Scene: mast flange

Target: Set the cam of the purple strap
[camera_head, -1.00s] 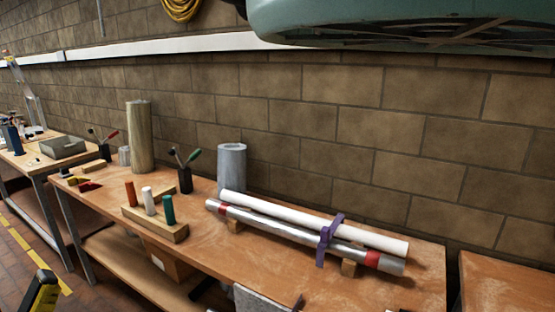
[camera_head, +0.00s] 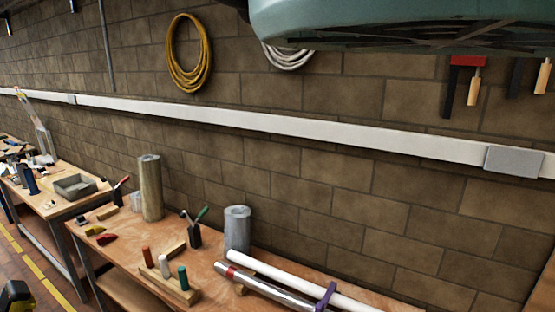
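The purple strap (camera_head: 327,296) is at the bottom edge of the picture, around a white pipe (camera_head: 285,276) and beside or around a silver pipe (camera_head: 262,286) with a red band near its left end. Only the strap's upper part shows; the rest is cut off by the frame. Its cam cannot be made out. The two pipes lie side by side along the bench, their right ends cut off or at the frame edge. I cannot make out my gripper in this view.
The wooden bench (camera_head: 213,268) also bears a grey cylinder (camera_head: 237,232), a tan cylinder (camera_head: 150,190), a tool cup (camera_head: 195,236) and a block with coloured pegs (camera_head: 176,290). A block wall with a white conduit (camera_head: 300,127) stands behind. Teal bodywork covers the top right.

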